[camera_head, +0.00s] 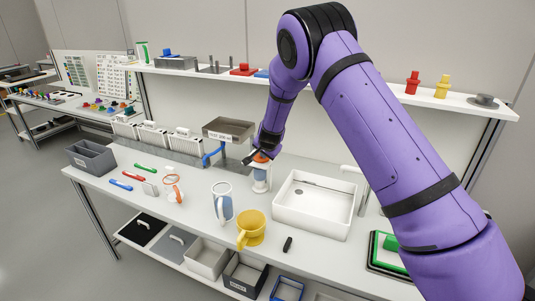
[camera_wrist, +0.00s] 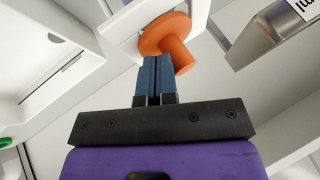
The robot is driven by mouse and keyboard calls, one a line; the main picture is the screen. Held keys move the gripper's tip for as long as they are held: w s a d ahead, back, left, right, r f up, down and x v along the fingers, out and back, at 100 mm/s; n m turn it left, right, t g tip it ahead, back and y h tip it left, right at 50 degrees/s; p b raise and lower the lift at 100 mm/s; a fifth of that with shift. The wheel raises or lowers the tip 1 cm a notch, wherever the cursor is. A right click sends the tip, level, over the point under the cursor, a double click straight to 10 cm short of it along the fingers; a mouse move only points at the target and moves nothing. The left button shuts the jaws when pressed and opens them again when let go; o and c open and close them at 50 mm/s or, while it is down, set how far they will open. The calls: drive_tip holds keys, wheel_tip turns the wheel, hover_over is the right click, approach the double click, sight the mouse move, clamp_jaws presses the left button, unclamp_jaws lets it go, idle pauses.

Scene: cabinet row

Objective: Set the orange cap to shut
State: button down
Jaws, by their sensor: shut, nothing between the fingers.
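The orange cap (camera_head: 262,157) sits on top of a white upright holder (camera_head: 260,183) on the bench, left of the sink. In the wrist view the orange cap (camera_wrist: 170,36) is a round disc with a thick stub sticking out toward the lower right. My gripper (camera_head: 249,158) is at the cap in the head view and partly covers it. In the wrist view my gripper (camera_wrist: 155,62) has its two blue fingers together and empty, their tips right by the disc and left of the stub. I cannot tell whether they touch it.
A white sink (camera_head: 313,203) stands right of the holder. A grey raised tray (camera_head: 228,129) with a blue lever stands to the left. A blue-white mug (camera_head: 222,203) and a yellow mug (camera_head: 251,229) stand in front. A shelf (camera_head: 215,76) runs behind.

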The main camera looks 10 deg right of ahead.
drive_tip(key=shift+w+a, duration=0.15)
drive_tip(key=shift+a, duration=0.7)
